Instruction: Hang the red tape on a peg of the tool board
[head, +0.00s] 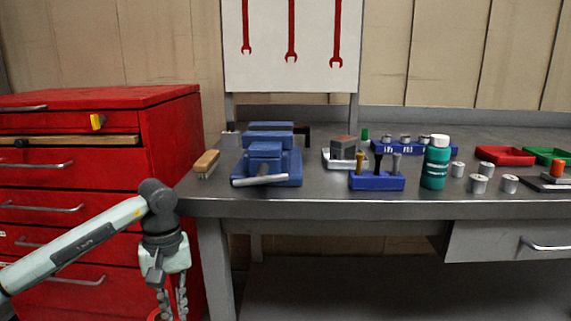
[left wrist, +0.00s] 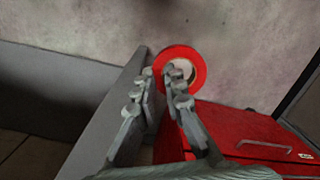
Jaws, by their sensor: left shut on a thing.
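The red tape (left wrist: 180,52) is a ring seen nearly face-on in the left wrist view, held at the fingertips of my left gripper (left wrist: 161,76). In the head view my left gripper (head: 172,299) points down in front of the red drawer cabinet, below bench height. Only a bit of red tape (head: 154,315) shows there at the bottom edge. The tool board (head: 265,70) is a white panel behind the bench with red wrench shapes. Only its lower part is in view, and I cannot make out a peg. My right gripper is not in view.
The red drawer cabinet (head: 70,104) stands left of the grey bench (head: 300,207). A blue vise (head: 266,165), a brush (head: 206,163), a blue tool holder (head: 377,181) and a green bottle (head: 435,165) stand on the bench. The space above the bench, before the board, looks clear.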

